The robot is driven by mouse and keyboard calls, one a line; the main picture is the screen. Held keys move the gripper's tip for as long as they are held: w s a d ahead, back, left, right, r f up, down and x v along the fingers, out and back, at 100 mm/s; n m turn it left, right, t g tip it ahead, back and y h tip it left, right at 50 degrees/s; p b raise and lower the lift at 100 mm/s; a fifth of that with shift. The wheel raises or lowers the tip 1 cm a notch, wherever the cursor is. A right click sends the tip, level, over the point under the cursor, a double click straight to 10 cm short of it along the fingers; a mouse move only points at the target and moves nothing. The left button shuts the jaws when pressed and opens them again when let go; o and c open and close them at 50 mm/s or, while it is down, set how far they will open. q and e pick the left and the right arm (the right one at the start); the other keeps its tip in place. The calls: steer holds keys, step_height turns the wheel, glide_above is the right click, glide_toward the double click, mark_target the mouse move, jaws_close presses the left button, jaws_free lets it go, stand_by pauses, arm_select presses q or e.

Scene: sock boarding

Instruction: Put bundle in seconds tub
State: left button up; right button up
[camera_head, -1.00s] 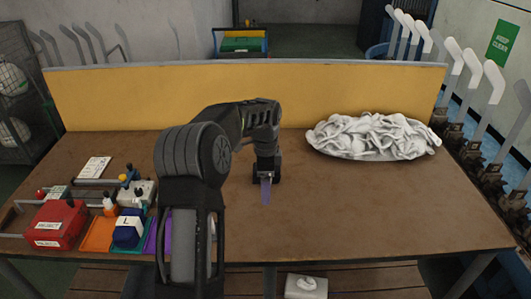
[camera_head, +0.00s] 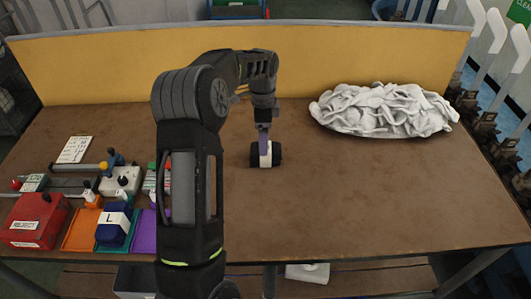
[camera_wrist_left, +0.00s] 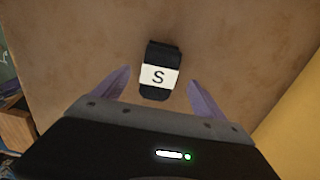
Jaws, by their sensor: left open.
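The bundle (camera_head: 265,155) is a dark roll with a white band, lying on the brown table near its middle. In the left wrist view the bundle (camera_wrist_left: 157,88) shows the letter S on its band, ahead of and between the finger lines. My left gripper (camera_head: 264,137) is open, with purple fingers just over or beside the bundle; contact is not clear. Its fingers (camera_wrist_left: 160,85) stand apart on either side of the bundle in the wrist view. I cannot identify the seconds tub by any label. My right gripper is not in view.
A red REJECT box (camera_head: 36,220), an orange tray (camera_head: 82,232) and a dark blue L bundle (camera_head: 114,225) are at the left. A heap of pale socks (camera_head: 384,110) lies back right. A yellow panel (camera_head: 330,62) closes the back. The right front table is clear.

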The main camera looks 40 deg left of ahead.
arm_select(q)
steer(key=shift+f, duration=0.7)
step_height(320, 180, down, 5)
steer(key=shift+d+r+p, duration=0.1)
steer(key=shift+r+p, duration=0.05)
steer(key=shift+p, duration=0.75)
steer(key=shift+f, duration=0.25)
steer(key=c, duration=1.7)
steer(key=shift+c, duration=0.2)
steer(key=shift+w+r, duration=0.1)
steer(key=shift+r, duration=0.1)
